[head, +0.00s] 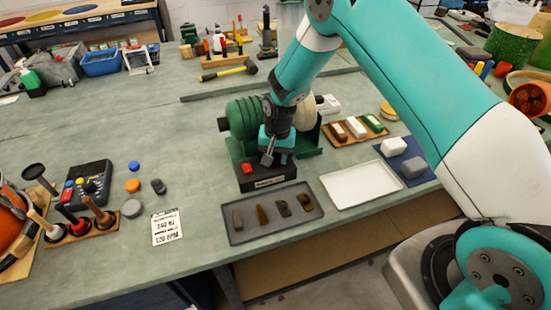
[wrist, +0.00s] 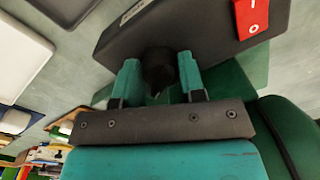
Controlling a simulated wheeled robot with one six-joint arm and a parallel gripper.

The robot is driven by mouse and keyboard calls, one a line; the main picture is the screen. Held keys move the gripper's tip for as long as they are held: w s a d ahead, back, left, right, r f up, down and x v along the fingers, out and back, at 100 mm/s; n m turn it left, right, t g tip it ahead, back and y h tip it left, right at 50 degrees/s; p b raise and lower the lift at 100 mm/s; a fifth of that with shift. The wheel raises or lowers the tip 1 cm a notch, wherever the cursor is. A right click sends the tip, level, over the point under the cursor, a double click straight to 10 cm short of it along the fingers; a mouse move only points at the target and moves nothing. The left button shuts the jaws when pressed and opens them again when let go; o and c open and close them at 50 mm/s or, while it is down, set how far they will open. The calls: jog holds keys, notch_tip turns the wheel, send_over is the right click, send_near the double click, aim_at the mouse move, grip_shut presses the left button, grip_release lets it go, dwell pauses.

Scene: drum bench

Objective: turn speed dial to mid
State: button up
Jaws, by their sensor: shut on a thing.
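The speed dial (wrist: 158,72) is a dark round knob on the black control box of the green drum machine. In the wrist view my gripper (wrist: 159,80) has one teal finger on each side of the knob and is shut on it. In the head view my gripper (head: 268,158) reaches down to the box (head: 268,183) from above and hides the dial there. A red switch (head: 247,168) sits on the same box, and it also shows in the wrist view (wrist: 251,17). I cannot make out the dial's pointer or scale.
The green drum machine (head: 240,118) stands right behind the box. A dark tray (head: 272,213) with several small pieces lies in front, with a white tray (head: 361,186) to its right. A printed card (head: 167,227) lies left of the dark tray.

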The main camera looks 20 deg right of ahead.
aim_at(278, 158)
jog(key=shift+m, duration=0.4)
jog(key=o, duration=0.9)
jog(key=shift+o, duration=0.2)
notch_tip(278, 158, up, 18)
jog(key=b, duration=0.4)
jog(key=shift+s+d+f, duration=0.25)
jog(key=shift+d, duration=0.1)
jog(key=s+a+r+n+y, duration=0.1)
jog(key=s+r+n, duration=0.2)
jog(key=s, duration=0.7)
jog(key=s+a+r+n+y, duration=0.1)
jog(key=s+n, duration=0.4)
jog(key=s, duration=0.5)
jog(key=s+a+r+n+y, duration=0.1)
jog(key=s+a+r+n, duration=0.2)
jog(key=s+r, duration=0.3)
jog(key=s+n, duration=0.1)
jog(key=s, duration=0.3)
jog(key=shift+s+a+n+y, duration=0.2)
jog(key=shift+s+n+y, duration=0.05)
jog(key=shift+n+y, duration=0.05)
